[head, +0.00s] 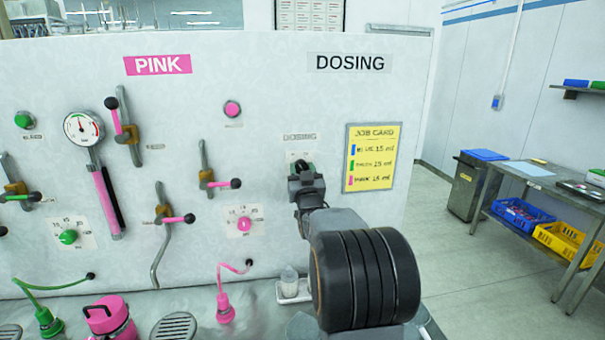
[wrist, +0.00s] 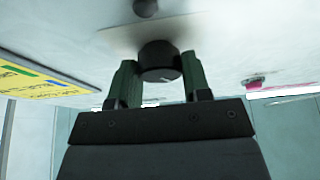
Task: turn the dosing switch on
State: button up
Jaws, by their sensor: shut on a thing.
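The dosing switch is a dark round knob (wrist: 158,62) with a light pointer mark, set on a pale plate on the panel. In the wrist view my gripper (wrist: 160,80) has one green-padded finger on each side of the knob and is shut on it. In the head view my gripper (head: 304,175) reaches the panel under the small DOSING label (head: 300,136). There the gripper hides the knob, and only part of its plate (head: 292,157) shows. The knob's exact setting cannot be read.
A yellow job card (head: 371,158) hangs just right of my gripper. Pink-handled valves (head: 219,183) and a pink dial (head: 244,224) are to the left. A small clear container (head: 289,282) stands on a white tray below.

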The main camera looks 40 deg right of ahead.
jog(key=shift+w+a+r+m+g+h+b, duration=0.1)
jog(key=shift+m+g+h+b, duration=1.05)
jog(key=shift+m, duration=1.5)
jog(key=shift+s+a+m+g+h+b, duration=0.1)
jog(key=shift+m+g+h+b, duration=0.6)
jog(key=shift+m+b, duration=1.4)
jog(key=shift+w+r+m+g+h+b, duration=0.1)
jog(key=shift+m+g+h+b, duration=0.85)
jog(key=shift+m, duration=2.2)
jog(key=shift+y, duration=0.3)
jog(key=o, duration=0.9)
jog(key=shift+o, duration=0.2)
jog(key=shift+f, duration=0.1)
jog(key=b+v, duration=0.2)
jog(key=v, duration=1.2)
jog(key=shift+r, duration=0.25)
jog(key=shift+w, duration=0.1)
